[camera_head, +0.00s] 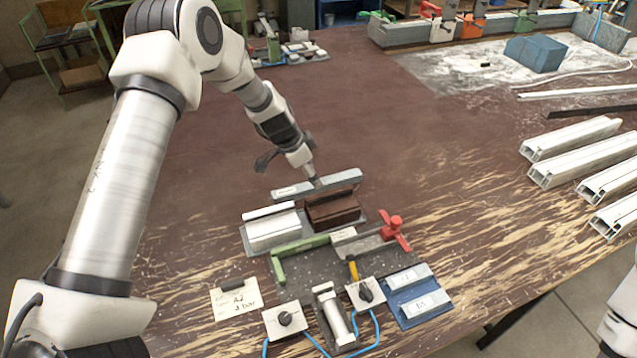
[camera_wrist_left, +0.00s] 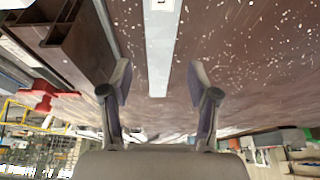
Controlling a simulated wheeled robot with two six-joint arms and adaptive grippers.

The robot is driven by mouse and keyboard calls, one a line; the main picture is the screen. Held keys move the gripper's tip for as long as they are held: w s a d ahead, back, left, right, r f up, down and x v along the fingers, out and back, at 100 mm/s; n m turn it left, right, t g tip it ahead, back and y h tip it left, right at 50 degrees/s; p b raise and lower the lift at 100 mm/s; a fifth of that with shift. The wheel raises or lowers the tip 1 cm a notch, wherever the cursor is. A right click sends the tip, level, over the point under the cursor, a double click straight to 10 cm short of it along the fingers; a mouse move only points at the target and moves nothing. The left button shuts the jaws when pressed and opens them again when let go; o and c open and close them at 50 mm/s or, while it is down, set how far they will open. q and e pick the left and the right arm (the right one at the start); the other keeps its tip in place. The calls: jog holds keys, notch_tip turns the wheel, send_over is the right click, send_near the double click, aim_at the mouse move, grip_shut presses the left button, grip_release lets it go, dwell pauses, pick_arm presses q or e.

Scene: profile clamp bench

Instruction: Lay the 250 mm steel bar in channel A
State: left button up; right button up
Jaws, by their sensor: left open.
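A long grey steel bar (camera_head: 345,181) with a pale label lies behind the brown profile block (camera_head: 333,210). In the left wrist view the bar (camera_wrist_left: 160,55) runs lengthwise, its near end between the two fingers. My left gripper (camera_head: 313,178) comes down over the bar in the head view. In the wrist view my left gripper (camera_wrist_left: 160,80) is open, with a gap on both sides of the bar. I cannot tell how far the fingertips are above the table. Which profile is channel A is not readable. My right gripper is not in view.
A white profile block (camera_head: 271,231) sits beside the brown one. A green bar (camera_head: 305,244) and a red clamp handle (camera_head: 394,230) are in front. A blue tray (camera_head: 399,310) holds short grey bars. White profiles (camera_head: 580,138) lie at right.

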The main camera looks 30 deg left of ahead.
pick_arm(q)
jog(key=x, duration=0.4)
jog(key=shift+f+p, duration=0.15)
jog(key=shift+p, duration=0.15)
jog(key=shift+s, duration=0.15)
grip_shut()
notch_tip(320, 180, up, 10)
jog(key=b, duration=0.1)
